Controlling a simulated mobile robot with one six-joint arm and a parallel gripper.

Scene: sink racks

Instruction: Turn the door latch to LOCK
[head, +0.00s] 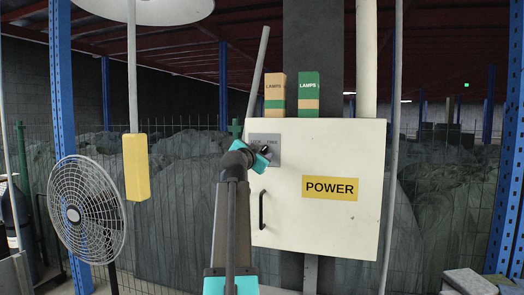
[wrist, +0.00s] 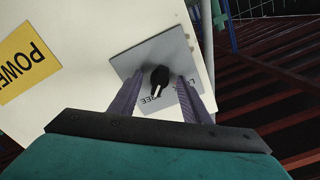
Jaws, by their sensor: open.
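The door latch is a black knob (wrist: 159,77) with a white pointer mark on a grey plate (wrist: 135,62). In the wrist view the mark points down, towards upside-down lettering that ends in "EE"; the other label is mostly hidden. The plate (head: 274,140) also shows at the upper left of the white cabinet door (head: 340,225) in the head view. My gripper (wrist: 160,78) is open, with one finger on each side of the knob. Gaps show between the fingers and the knob. In the head view my gripper (head: 264,150) partly covers the knob.
The door has a black handle (head: 262,210) and a yellow POWER sign (head: 330,188). Two LAMPS boxes (head: 275,95) (head: 308,95) stand on top of the cabinet. A yellow pendant box (head: 136,167) and a fan (head: 86,210) are at the left.

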